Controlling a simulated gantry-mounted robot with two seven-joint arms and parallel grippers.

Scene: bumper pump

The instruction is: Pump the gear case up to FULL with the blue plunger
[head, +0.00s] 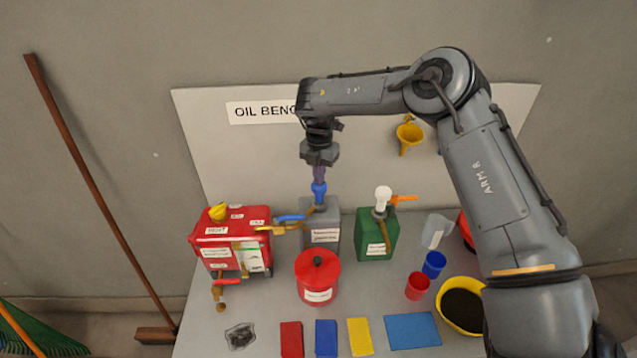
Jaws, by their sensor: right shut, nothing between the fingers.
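The blue plunger (319,188) stands upright on top of the grey can (320,228) at the back of the bench. My right gripper (319,174) points straight down above the plunger, shut, with its fingertips at or just above the plunger's top; I cannot tell whether they touch. The red gear case (233,238) stands to the left, with a yellow knob on top and a pale gauge panel (251,257) on its front, too small to read. A blue-tipped spout (289,218) reaches from the grey can toward the case. My left gripper is out of view.
A green can (376,236) with a white plunger (383,196) stands right of the grey can. A red lidded pot (317,278) stands in front. Cups, a yellow basin (461,304) and coloured cloths lie at the right and front. A yellow funnel (409,134) hangs on the back board.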

